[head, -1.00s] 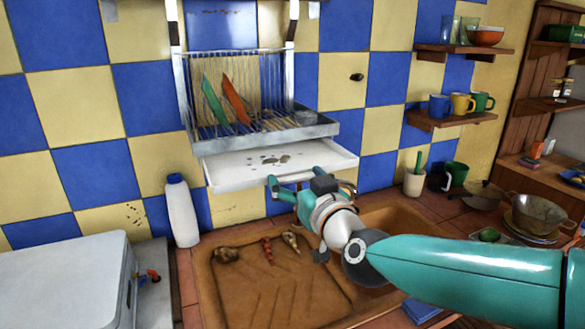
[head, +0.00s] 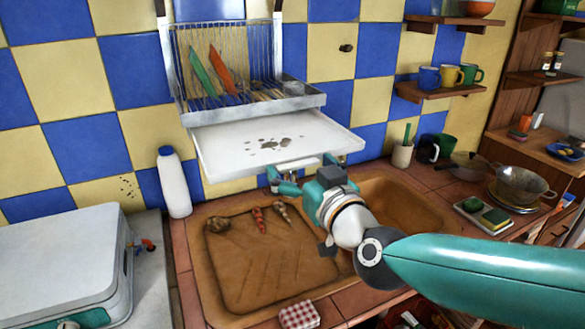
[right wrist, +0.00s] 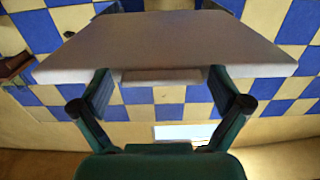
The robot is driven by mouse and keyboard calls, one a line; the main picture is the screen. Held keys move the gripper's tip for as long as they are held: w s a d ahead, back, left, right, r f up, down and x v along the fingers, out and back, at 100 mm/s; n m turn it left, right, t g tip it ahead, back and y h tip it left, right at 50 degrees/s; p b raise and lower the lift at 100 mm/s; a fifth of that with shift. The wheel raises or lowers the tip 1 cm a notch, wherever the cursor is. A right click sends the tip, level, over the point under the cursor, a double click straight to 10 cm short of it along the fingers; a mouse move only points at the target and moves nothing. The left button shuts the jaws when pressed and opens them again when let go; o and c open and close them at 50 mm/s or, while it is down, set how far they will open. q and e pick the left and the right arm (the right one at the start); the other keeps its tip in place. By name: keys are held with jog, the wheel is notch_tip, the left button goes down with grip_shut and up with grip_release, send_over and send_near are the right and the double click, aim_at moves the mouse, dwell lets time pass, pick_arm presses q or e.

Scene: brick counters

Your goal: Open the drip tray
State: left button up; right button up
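The white drip tray (head: 225,150) sticks out from under the wire dish rack (head: 250,104) on the wall, with dark specks on its floor. A small handle (head: 297,164) is on its front edge; it also shows in the right wrist view (right wrist: 162,76). My right gripper (head: 299,172) is at the tray's front. In the right wrist view its two fingers (right wrist: 162,92) are spread, one on either side of the handle, with a visible gap on each side. My left gripper is not in view.
A brown sink (head: 270,262) with small items on its drainer lies below. A white bottle (head: 174,182) stands left of the tray. Mugs (head: 450,76) sit on a wall shelf at right. A colander (head: 520,184) stands on the right counter.

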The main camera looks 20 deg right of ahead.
jog(key=shift+a, duration=0.1)
jog(key=shift+s+r, duration=0.1)
jog(key=shift+s, duration=0.45)
jog(key=s, duration=1.1)
